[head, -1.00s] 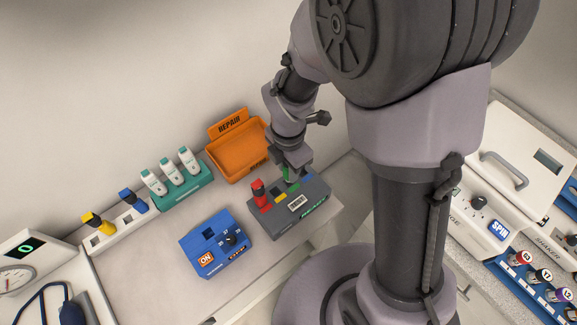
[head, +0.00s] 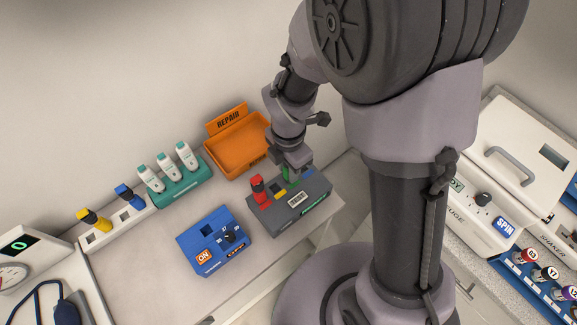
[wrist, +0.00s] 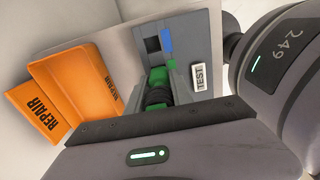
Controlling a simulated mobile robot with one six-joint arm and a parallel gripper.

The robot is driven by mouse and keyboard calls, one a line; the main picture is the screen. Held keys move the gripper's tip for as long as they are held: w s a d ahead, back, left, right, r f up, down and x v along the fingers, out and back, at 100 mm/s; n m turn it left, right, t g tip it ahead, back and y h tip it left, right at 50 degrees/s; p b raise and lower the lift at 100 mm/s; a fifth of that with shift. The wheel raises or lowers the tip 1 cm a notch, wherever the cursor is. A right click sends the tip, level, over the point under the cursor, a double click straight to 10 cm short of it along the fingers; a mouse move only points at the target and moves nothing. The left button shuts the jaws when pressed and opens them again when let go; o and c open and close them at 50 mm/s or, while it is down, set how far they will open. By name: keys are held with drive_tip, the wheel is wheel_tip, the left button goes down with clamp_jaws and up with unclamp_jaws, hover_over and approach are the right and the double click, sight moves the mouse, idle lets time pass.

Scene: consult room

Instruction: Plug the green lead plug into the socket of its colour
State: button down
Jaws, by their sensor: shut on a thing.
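The green lead plug (head: 291,178) is upright in my gripper (head: 292,166), over the back part of the grey test box (head: 298,207). My gripper is shut on it. In the wrist view the plug (wrist: 157,77) shows green and black beyond my gripper's body, beside a green patch on the box (wrist: 206,40). The plug's lower end and the socket under it are hidden, so I cannot tell whether it is seated. A dark square socket (wrist: 153,44) with a blue mark (wrist: 168,42) is clear of it. A red plug (head: 258,189) stands upright at the box's left end.
An orange repair tray (head: 236,156) stands behind the box.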

drive_tip(key=shift+f, duration=0.35)
drive_tip(key=c, duration=1)
unclamp_jaws()
drive_tip(key=shift+c, duration=0.2)
wheel_tip(320, 180, up, 18)
drive_tip(key=p, duration=0.5)
drive_tip(key=shift+f, duration=0.25)
